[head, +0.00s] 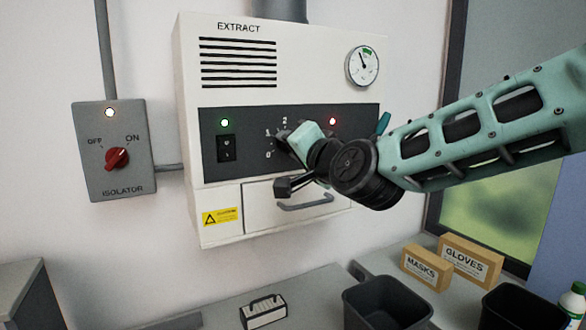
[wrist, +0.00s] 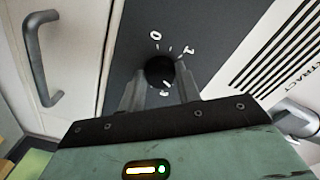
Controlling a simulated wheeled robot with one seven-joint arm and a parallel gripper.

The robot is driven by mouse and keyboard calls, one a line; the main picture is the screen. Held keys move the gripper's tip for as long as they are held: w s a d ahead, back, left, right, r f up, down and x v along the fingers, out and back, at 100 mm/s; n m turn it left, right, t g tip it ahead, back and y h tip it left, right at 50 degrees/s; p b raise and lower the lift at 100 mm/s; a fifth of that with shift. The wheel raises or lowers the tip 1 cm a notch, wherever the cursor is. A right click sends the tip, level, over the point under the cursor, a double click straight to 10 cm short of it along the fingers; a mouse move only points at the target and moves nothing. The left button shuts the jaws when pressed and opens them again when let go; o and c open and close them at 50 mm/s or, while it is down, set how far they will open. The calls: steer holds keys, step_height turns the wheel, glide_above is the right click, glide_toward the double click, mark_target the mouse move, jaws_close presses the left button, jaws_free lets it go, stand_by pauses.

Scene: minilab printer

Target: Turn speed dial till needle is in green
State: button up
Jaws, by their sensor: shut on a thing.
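The speed dial (wrist: 160,71) is a dark round knob on the grey panel of the white EXTRACT unit (head: 222,100). Marks 0, 1 and 2 show around it in the head view; my gripper hides most of the knob there. My gripper (wrist: 160,82) is shut on the dial, one finger on each side. It also shows at the panel in the head view (head: 288,140). The gauge (head: 362,66) at the unit's upper right has a green band at its top. Its needle points up and slightly left, and appears just left of the green.
A black rocker switch (head: 226,148) with a green lamp is left of the dial; a red lamp (head: 332,121) is right. A drawer handle (head: 305,202) sticks out below my gripper. An isolator box (head: 115,150), bins (head: 388,300) and boxes (head: 470,262) stand around.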

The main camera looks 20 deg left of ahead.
steer(key=m+b, duration=0.4)
stand_by(0.6)
steer(key=o, duration=1)
steer(key=shift+b+v, duration=1.4)
steer(key=shift+v, duration=7.35)
